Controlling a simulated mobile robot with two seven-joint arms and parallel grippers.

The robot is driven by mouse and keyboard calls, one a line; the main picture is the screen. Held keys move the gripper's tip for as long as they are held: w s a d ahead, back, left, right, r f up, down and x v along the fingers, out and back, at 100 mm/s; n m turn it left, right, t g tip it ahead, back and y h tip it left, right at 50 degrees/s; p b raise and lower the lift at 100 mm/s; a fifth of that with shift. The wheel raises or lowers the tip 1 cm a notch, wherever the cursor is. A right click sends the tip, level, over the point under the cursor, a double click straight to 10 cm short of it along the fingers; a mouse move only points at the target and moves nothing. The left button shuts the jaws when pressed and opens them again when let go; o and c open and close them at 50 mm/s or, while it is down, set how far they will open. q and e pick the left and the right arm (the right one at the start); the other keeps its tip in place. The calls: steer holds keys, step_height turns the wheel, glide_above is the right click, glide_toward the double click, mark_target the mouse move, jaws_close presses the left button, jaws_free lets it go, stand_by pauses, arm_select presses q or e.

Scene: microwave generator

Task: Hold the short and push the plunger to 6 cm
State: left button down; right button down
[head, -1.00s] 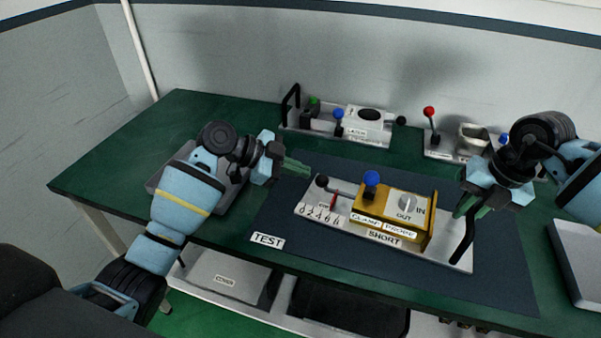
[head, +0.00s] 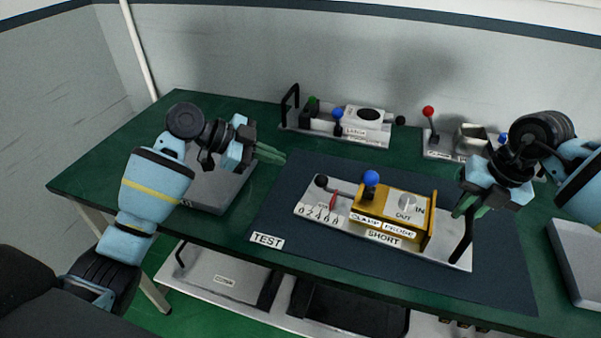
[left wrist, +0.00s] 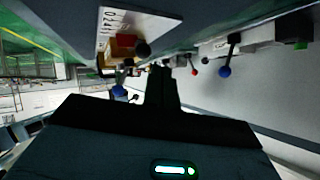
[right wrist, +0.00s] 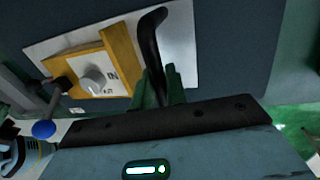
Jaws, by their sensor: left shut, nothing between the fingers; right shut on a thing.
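The short (head: 385,214) is a yellow block on a white base plate (head: 340,227), lying on the dark mat. It carries a blue ball knob (head: 371,178), a white IN/OUT dial (head: 407,205) and a black handle (head: 461,240) at its right end. The plunger's black knob (head: 321,181) sits on a rod at the left end, above a number scale (head: 318,214) with a red pointer (head: 334,201). My right gripper (head: 470,205) is shut on the black handle, which also shows in the right wrist view (right wrist: 152,40). My left gripper (head: 270,154) is shut and empty, left of the plunger knob and apart from it.
A white fixture with a blue knob (head: 362,115) stands behind the mat. Another with a red knob (head: 428,111) is at the back right. A grey box (head: 215,190) lies under my left arm. The mat's front (head: 330,262) near the TEST label is clear.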

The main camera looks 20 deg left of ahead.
arm_select(q)
steer(key=v, duration=0.7)
arm_select(e)
steer(key=shift+f, duration=0.3)
arm_select(q)
steer(key=shift+s+a, duration=0.1)
arm_select(e)
steer(key=c, duration=1.3)
jaws_free()
arm_select(q)
steer(key=shift+r, duration=0.1)
arm_select(e)
steer(key=shift+r, duration=0.15)
steer(key=shift+r, duration=0.1)
steer(key=r, duration=0.4)
steer(key=d+r, duration=0.1)
steer(key=r, duration=0.2)
steer(key=d+r, duration=0.1)
steer(key=r, duration=0.3)
steer(key=shift+d+r, duration=0.15)
steer(key=shift+r, duration=0.15)
steer(key=shift+s, duration=0.1)
